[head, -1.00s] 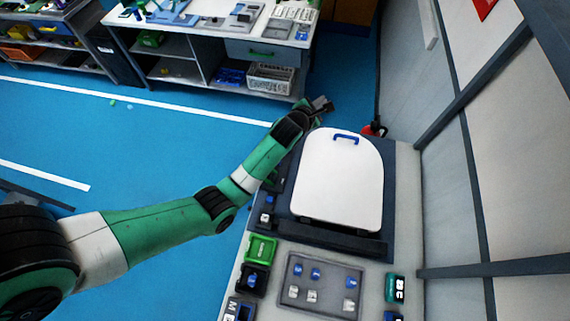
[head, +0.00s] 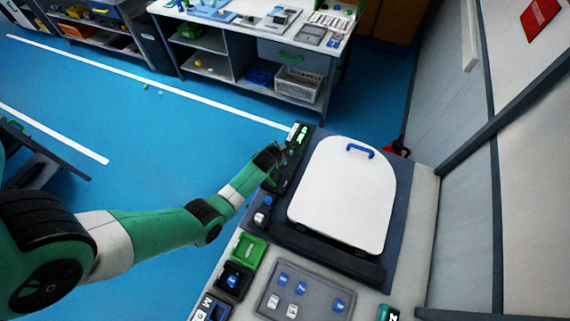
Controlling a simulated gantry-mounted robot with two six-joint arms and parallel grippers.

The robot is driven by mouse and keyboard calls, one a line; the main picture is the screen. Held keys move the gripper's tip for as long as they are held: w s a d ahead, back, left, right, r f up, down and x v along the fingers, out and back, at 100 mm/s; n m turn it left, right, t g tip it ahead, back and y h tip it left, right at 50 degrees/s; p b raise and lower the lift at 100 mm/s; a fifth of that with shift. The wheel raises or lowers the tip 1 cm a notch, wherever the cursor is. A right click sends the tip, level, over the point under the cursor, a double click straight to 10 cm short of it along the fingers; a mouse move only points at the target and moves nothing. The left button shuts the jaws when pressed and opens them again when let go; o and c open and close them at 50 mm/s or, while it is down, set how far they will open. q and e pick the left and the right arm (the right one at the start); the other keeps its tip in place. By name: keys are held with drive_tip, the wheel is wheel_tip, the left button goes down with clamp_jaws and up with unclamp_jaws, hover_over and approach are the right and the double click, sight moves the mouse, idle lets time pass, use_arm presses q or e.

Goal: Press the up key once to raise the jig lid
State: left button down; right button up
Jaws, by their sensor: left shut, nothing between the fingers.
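The jig lid (head: 343,197) is a white rounded seat-shaped plate with a blue handle (head: 361,150); it lies down flat on the dark blue jig base (head: 398,208). A dark control box with a lit green display (head: 302,134) stands at the jig's far left corner. Along the jig's left side are a blue key (head: 267,201) and a white key (head: 259,217); their markings are too small to read. My left gripper (head: 278,158) is shut and empty, at the control box's near side; whether it touches is unclear. My right gripper is out of view.
A grey tray (head: 262,302) with several blue and white pieces lies in front of the jig. Green (head: 240,249) and black (head: 232,280) bins stand left of it. A wall rises on the right. A workbench (head: 325,57) stands behind, across open blue floor.

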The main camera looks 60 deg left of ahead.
use_arm(q)
wheel_tip(320, 180, down, 8)
drive_tip(key=b, duration=0.7)
drive_tip(key=shift+f+b, duration=0.4)
drive_tip(key=shift+b, duration=0.1)
idle(1.3)
drive_tip(key=shift+f+b, duration=0.45)
drive_tip(key=shift+b, duration=0.2)
